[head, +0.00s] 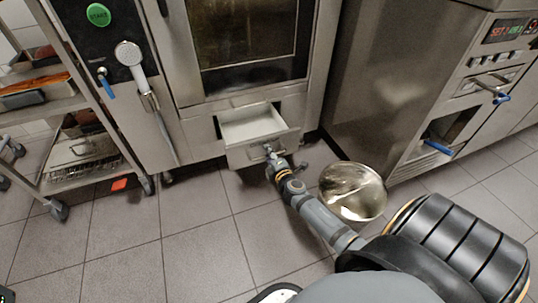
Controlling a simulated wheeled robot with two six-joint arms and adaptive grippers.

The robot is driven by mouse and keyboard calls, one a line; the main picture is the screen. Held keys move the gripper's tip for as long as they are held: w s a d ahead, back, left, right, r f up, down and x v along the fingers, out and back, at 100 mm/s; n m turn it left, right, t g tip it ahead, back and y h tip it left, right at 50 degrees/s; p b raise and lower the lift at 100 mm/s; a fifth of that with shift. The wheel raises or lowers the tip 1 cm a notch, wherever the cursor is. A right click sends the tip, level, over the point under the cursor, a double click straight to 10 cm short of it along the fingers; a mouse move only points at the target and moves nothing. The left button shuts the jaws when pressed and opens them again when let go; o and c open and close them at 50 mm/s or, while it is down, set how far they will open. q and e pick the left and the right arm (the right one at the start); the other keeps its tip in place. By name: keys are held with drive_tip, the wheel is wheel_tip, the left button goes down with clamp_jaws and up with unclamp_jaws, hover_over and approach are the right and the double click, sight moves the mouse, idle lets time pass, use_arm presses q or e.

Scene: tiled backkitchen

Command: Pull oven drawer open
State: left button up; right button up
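The oven (250,45) stands upright at the top middle, with a dark glass door in a steel frame. Its drawer (250,126) below the door is pulled part way out, and its pale, empty inside shows. My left gripper is not in view.
A round shiny metal bowl or bin (352,191) is on the floor right of my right arm. A wheeled rack with trays (83,165) stands at left. A steel appliance with blue handles (400,80) stands at right.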

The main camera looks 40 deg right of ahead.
drive_tip(key=shift+s, duration=0.1)
drive_tip(key=v, duration=1.2)
drive_tip(key=shift+d, duration=0.1)
